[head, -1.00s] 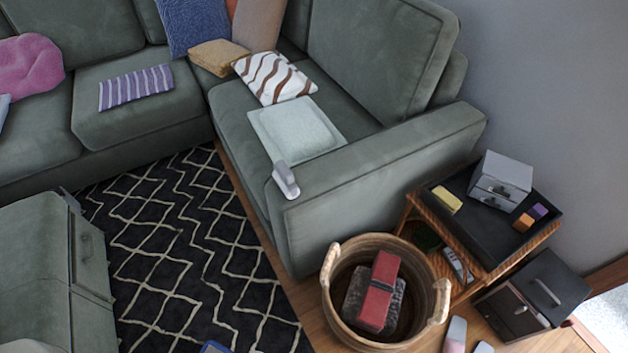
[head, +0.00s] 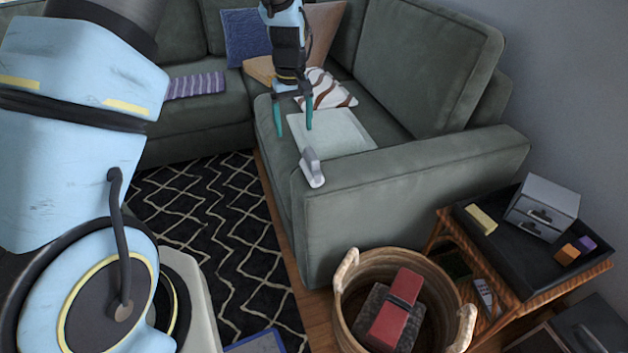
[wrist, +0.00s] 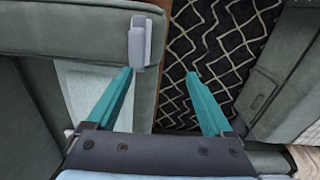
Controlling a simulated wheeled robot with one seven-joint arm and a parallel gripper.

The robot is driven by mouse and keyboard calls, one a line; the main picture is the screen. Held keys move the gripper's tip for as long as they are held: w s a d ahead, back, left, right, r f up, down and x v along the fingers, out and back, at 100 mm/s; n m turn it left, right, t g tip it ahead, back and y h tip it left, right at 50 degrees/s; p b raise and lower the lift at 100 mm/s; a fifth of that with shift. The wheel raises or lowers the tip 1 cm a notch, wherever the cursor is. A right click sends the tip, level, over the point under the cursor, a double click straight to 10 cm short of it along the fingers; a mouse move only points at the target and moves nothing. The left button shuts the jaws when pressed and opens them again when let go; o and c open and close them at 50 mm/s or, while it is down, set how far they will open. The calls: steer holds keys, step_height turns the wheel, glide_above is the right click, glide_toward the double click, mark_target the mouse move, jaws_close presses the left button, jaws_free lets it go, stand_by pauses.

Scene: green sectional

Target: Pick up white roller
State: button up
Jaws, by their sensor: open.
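The white roller (head: 312,168), a small pale piece with a grey part, lies on the front corner of the green sofa's near end. In the wrist view the roller (wrist: 139,42) is at the top, just beyond the left fingertip. My gripper (head: 294,127) points down with its teal fingers spread and nothing between them. It is a little behind and left of the roller in the head view. In the wrist view my gripper (wrist: 160,74) spans the sofa's front edge, and the roller is apart from the fingers.
A pale flat cushion (head: 335,132) lies on the sofa seat behind the roller. A wicker basket (head: 352,318) holding a red-and-dark item stands below the sofa's end, beside a side table (head: 528,285) with a black tray. The patterned rug (head: 215,215) has open floor room.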

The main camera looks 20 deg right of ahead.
glide_above(312, 154)
steer(key=f, duration=0.3)
steer(key=shift+a+f+b, duration=0.2)
steer(key=shift+f+b, duration=0.1)
step_height(312, 154, down, 5)
steer(key=shift+d+r+p, duration=0.15)
steer(key=shift+p, duration=0.4)
steer(key=shift+w+f+p, duration=0.2)
steer(key=shift+f+p, duration=0.75)
steer(key=shift+f, duration=2.05)
jaws_close()
